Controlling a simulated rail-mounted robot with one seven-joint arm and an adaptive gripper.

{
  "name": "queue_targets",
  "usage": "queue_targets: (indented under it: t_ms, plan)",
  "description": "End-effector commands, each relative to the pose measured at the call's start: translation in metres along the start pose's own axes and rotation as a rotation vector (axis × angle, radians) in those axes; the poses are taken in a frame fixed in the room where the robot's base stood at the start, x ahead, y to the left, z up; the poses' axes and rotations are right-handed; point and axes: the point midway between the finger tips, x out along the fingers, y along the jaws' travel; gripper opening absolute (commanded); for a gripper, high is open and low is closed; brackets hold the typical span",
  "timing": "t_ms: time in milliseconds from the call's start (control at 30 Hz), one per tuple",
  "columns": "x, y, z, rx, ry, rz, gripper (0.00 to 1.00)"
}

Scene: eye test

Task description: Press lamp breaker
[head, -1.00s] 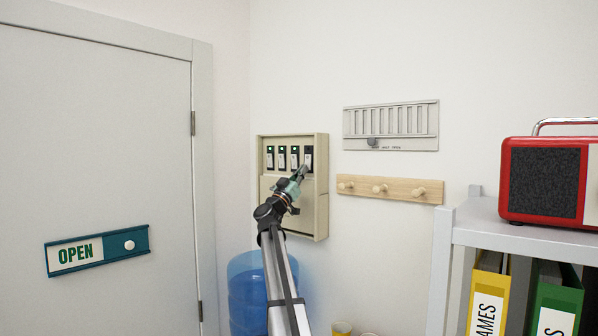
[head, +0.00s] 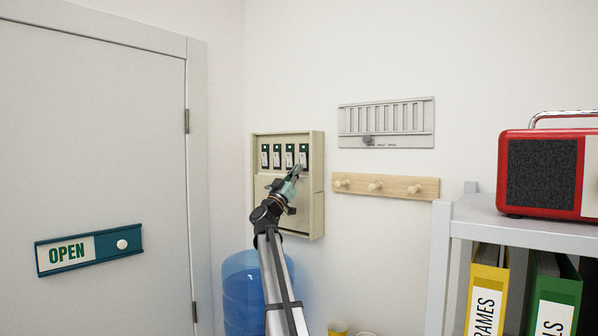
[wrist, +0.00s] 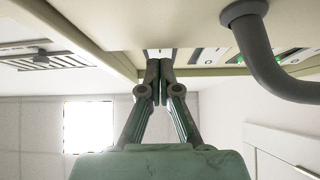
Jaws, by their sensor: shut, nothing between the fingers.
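A beige breaker box (head: 262,205) hangs on the wall, with a row of several breakers in its upper half. The rightmost breaker (head: 304,153) has a dark green top and a pale lower part. The labels are too small to read, so I cannot tell which is the lamp breaker. My gripper (head: 298,169) is shut and empty, its tips at the lower part of the rightmost breaker. In the wrist view the shut fingertips (wrist: 160,66) reach up to the breaker row; I cannot tell whether they touch.
A grey curved handle (wrist: 262,55) stands out from the box right of the fingers in the wrist view. A peg rail (head: 400,187) and a grey vent (head: 410,140) are to the right. A shelf (head: 500,226) bears a red radio (head: 540,175). A blue water bottle (head: 240,290) stands below.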

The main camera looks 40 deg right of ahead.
Motion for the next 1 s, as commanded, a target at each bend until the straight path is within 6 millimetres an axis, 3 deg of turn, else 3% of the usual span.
queue_targets:
  t_ms: [167,400,600,767,1000]
  plan:
    - [-0.022,0.003,-0.018,0.0,0.001,0.0,0.0]
    - [-0.076,0.003,-0.004,-0.001,0.001,0.0,0.0]
    - [-0.109,0.002,0.002,-0.002,0.001,0.001,0.0]
    - [-0.12,0.001,0.003,-0.002,0.001,0.001,0.0]
    - [-0.121,0.001,0.003,-0.002,0.001,0.002,0.0]
